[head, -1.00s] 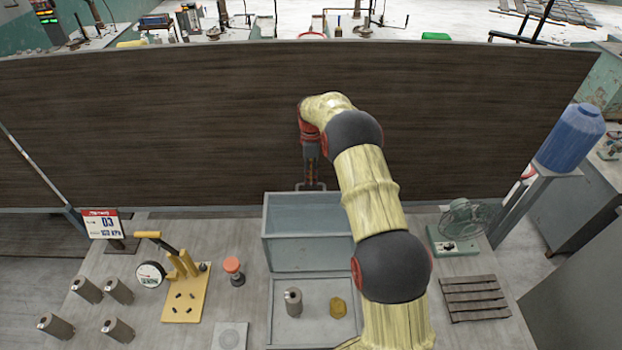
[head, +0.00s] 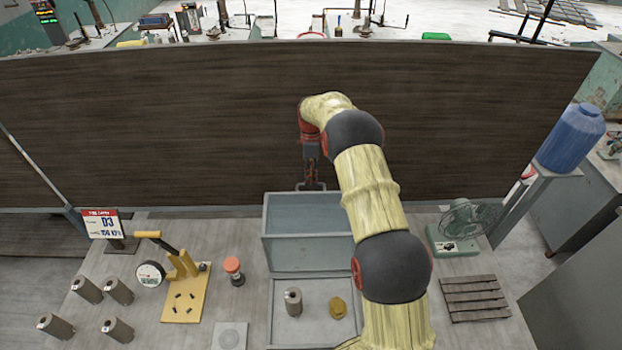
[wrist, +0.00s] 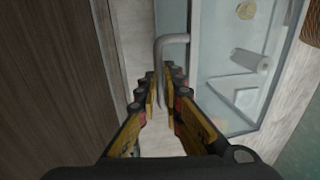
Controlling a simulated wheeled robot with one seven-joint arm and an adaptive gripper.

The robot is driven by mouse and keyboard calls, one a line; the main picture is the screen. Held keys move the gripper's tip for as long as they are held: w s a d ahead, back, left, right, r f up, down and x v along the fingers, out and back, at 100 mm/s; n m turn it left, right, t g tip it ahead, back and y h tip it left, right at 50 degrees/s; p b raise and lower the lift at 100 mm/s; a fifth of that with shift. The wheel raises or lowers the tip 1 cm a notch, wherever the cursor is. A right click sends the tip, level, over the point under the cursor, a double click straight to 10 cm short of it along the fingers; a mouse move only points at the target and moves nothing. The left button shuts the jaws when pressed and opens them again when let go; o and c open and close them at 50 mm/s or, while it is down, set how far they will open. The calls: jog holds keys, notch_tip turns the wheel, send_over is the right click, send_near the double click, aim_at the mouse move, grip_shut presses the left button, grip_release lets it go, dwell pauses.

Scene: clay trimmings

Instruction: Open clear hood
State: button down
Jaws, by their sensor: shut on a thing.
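The clear hood (head: 308,256) is a grey-edged, see-through box standing up at the back of a shallow tray (head: 278,335). Its bent metal handle (wrist: 172,38) is at its far upper edge. My gripper (head: 312,184) reaches over from behind the hood and is shut on the handle; the fingers (wrist: 162,82) sit on both sides of the bar in the wrist view. In the head view the tray shows uncovered, with a grey cylinder (head: 293,301) and a yellow lump (head: 338,308) in it. My arm hides the hood's right edge.
A dark wooden panel (head: 200,120) rises behind the bench. Left are a yellow gauge stand (head: 185,292), an orange-topped knob (head: 233,270), several cylinders (head: 118,291) and a sign (head: 102,224). Right are a green fan (head: 462,225) and a slatted board (head: 475,298).

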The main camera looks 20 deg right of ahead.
aim_at(312, 196)
jog(key=s+r, duration=0.1)
jog(key=s, duration=0.1)
jog(key=s+a+r, duration=0.1)
jog(key=s, duration=0.1)
jog(key=s+a+r, duration=0.1)
jog(key=s, duration=0.1)
jog(key=shift+a+r+b, duration=0.25)
jog(key=shift+r+b, duration=0.05)
jog(key=shift+b, duration=0.05)
jog(key=shift+f, duration=0.1)
jog(key=c, duration=2.2)
grip_release()
jog(key=shift+c, duration=0.2)
jog(key=o, duration=0.3)
jog(key=r, duration=0.4)
jog(key=w+r, duration=0.1)
jog(key=r, duration=0.3)
jog(key=w+r, duration=0.1)
jog(key=r, duration=0.3)
jog(key=shift+d, duration=0.4)
